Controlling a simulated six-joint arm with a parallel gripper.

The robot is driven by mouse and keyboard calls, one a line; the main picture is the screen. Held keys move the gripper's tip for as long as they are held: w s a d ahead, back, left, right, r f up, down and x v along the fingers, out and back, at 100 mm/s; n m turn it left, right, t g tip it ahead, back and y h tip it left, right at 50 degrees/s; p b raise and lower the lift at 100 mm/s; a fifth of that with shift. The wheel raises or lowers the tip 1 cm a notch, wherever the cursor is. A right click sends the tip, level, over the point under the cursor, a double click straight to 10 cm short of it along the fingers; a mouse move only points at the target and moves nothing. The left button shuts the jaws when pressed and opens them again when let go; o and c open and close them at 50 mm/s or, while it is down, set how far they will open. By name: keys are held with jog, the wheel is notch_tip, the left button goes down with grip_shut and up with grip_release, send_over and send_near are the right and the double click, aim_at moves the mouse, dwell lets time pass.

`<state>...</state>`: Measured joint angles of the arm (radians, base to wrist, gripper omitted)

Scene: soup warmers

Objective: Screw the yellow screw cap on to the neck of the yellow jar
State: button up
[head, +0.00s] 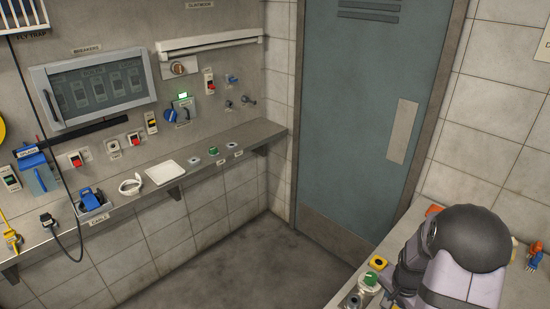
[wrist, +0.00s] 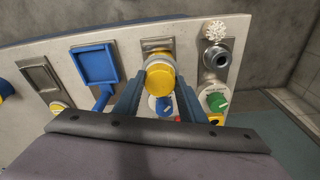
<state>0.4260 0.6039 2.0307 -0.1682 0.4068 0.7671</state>
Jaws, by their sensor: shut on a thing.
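The yellow screw cap (wrist: 160,81) shows as a round yellow piece between my fingers in the wrist view. My gripper (wrist: 158,88) is shut on it, with one dark finger on each side. A yellow round piece (wrist: 57,107) shows to the left of my gripper, partly cut off by my wrist; I cannot tell whether it belongs to the yellow jar. I cannot make out the jar's neck, or whether the cap touches it. In the head view my arm hides the gripper and the cap.
A blue knob or cap (wrist: 165,105) shows low between my fingers. A green-topped item (wrist: 217,101) stands to the right; it also shows in the head view (head: 370,279). A blue square frame (wrist: 96,66) is on the left. A wall shelf (head: 215,150) runs along the far wall.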

jog(key=shift+s+a+f+m+b, duration=0.25)
jog(key=shift+f+m+b, duration=0.2)
jog(key=shift+m, duration=0.35)
jog(key=o, duration=1.4)
jog(key=shift+w+d, duration=0.2)
jog(key=shift+w, duration=0.05)
jog(key=shift+a+r+p, duration=0.15)
jog(key=shift+r+p, duration=3.45)
jog(key=shift+r, duration=1.1)
